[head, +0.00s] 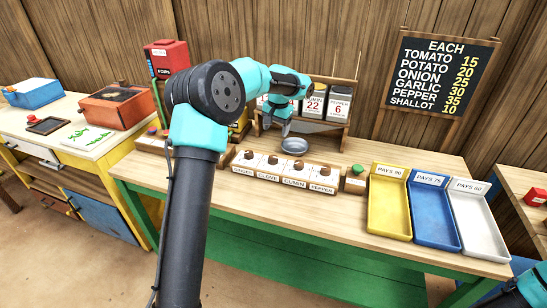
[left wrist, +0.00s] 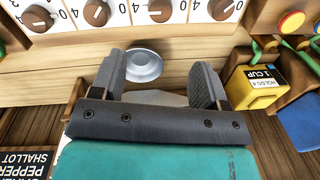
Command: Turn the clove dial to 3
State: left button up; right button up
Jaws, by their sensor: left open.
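The clove dial (head: 272,160) is a brown knob, second from left on the white dial panel (head: 254,171) at the table's front. It also shows in the left wrist view as the brown knob (left wrist: 160,10) at the top; I cannot surely read its setting. My left gripper (head: 285,131) hangs behind the panel, near a small grey dish (head: 294,146). Its two dark fingers (left wrist: 163,74) are apart with nothing between them in the left wrist view, and they are not touching the dial. My right gripper is out of sight.
Ginger, cumin (head: 300,162) and pepper (head: 326,167) dials flank it. A green button (head: 357,170) is at the panel's right, then yellow (head: 389,220), blue (head: 433,220) and white (head: 480,222) trays. A rack with numbered canisters (head: 338,105) stands behind. A yellow one-cup box (left wrist: 250,90) is near.

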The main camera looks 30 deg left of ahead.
aim_at(273, 157)
pick_arm(q)
jog(key=f, duration=0.9)
jog(key=a+f, duration=0.1)
jog(key=f, duration=0.3)
jog(key=shift+f, duration=0.4)
jog(key=shift+c, duration=0.4)
jog(key=c, duration=0.8)
jog(key=shift+c, duration=0.2)
jog(key=shift+m, duration=0.4)
jog(key=m, duration=0.3)
jog(key=shift+s, duration=0.1)
jog(key=m, duration=0.5)
jog(key=shift+t, duration=0.3)
